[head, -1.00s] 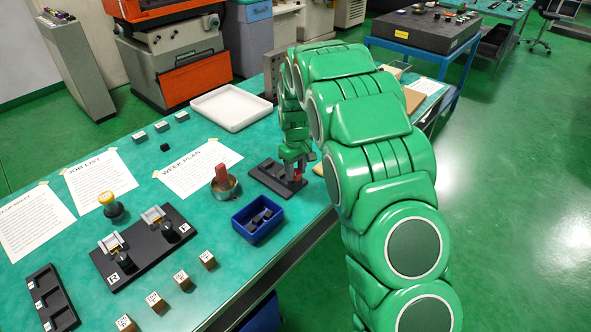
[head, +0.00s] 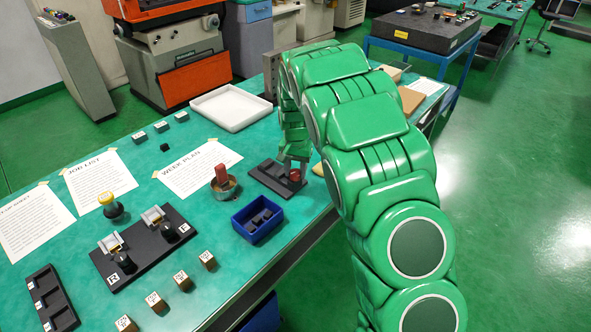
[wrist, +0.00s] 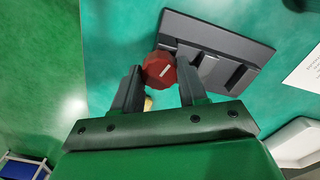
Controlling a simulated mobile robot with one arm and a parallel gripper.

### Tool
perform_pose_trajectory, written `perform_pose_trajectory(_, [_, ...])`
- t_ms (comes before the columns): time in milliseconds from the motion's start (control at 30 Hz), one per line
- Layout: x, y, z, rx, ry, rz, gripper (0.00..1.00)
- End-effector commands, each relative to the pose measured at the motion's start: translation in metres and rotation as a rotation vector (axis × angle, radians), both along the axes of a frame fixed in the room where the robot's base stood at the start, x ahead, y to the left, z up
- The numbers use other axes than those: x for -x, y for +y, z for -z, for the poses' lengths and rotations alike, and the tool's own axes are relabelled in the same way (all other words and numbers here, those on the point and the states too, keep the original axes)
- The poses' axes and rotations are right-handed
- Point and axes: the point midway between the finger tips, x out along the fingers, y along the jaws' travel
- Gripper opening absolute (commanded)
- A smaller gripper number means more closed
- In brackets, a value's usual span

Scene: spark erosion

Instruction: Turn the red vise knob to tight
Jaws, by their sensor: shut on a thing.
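In the head view the knob (head: 296,176) shows at the right end of the block (head: 268,181), partly hidden. My gripper (wrist: 158,73) is shut on the knob, one dark finger on each side. In the head view my gripper (head: 294,166) comes down onto it from above. I cannot read any tight marking.
A blue bin (head: 243,229) with dark pieces stands left of the block, near the bench's front edge. A red piece in a brass-coloured dish (head: 223,189) stands further left. A white tray (head: 231,123) lies behind. Papers lie nearby.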

Motion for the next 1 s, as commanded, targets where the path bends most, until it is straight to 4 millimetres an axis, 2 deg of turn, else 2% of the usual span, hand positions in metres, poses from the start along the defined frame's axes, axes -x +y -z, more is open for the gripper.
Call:
perform_pose_trajectory(500, [0.0005,-0.0008,0.0001,0.001,0.001,0.452,0.12])
perform_pose_trajectory(733, [0.0006,-0.0002,0.0001,-0.001,0.002,0.578,0.12])
perform_pose_trajectory(1000, [0.0007,-0.0002,0.0002,0.001,0.001,0.646,0.12])
